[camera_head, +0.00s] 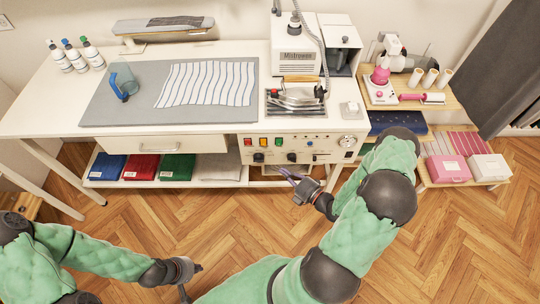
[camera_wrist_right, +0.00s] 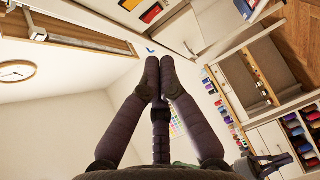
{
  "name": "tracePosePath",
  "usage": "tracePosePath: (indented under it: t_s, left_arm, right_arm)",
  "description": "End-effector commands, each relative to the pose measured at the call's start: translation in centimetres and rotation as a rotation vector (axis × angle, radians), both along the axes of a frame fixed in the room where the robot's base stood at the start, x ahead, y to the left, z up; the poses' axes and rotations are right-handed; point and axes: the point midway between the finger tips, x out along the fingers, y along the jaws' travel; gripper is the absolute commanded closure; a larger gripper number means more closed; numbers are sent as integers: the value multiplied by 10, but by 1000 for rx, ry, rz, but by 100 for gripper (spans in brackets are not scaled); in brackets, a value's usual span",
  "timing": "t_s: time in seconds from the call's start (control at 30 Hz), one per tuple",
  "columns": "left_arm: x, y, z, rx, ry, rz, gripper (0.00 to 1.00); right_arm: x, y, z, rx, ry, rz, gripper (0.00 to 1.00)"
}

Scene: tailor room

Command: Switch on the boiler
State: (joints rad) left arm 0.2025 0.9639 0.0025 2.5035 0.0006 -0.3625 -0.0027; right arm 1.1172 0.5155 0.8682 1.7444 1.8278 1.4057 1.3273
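The white boiler unit (camera_head: 297,52) stands at the right end of the worktable. Its front control panel (camera_head: 325,145) has a red switch (camera_head: 248,142), a yellow switch (camera_head: 263,142), a green switch (camera_head: 278,142), a blue button, dark knobs (camera_head: 258,157) and a gauge (camera_head: 347,141). My right gripper (camera_head: 287,174) is empty, just below and in front of the panel, apart from it. In the right wrist view its fingertips (camera_wrist_right: 160,63) are together, with coloured switches (camera_wrist_right: 151,13) beyond at the top. My left gripper (camera_head: 197,280) is low at the bottom, empty, its fingers apart.
An iron (camera_head: 298,97) rests beside the boiler. A grey mat (camera_head: 105,104) with striped cloth and a blue jug lies on the worktable. Folded fabrics (camera_head: 143,167) fill the shelf below. Wooden floor before the table is clear.

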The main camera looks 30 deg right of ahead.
Motion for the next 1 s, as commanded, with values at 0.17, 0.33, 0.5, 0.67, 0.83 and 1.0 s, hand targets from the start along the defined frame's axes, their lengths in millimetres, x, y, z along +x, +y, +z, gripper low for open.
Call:
tracePosePath:
  t_s: [0.17, 0.33, 0.5, 0.67, 0.83, 1.0]
  left_arm:
    - [0, 0, -4, 0, 0, 0, 100]
    - [0, 0, -10, 0, 0, 0, 100]
    - [0, 0, -17, 0, 0, 0, 100]
    - [0, 0, -23, 0, 0, 0, 100]
    - [0, 0, -31, 0, 0, 0, 100]
    - [0, 0, -33, 0, -1, 0, 100]
  right_arm:
    - [15, 4, -2, -2, -2, 4, 100]
    - [42, 12, -5, -2, -3, 6, 100]
    - [72, 19, -8, -3, -2, 7, 100]
    - [100, 26, -10, -2, -3, 6, 100]
    - [118, 10, -13, -2, -2, 2, 100]
    - [128, 4, -14, -2, -1, 2, 100]
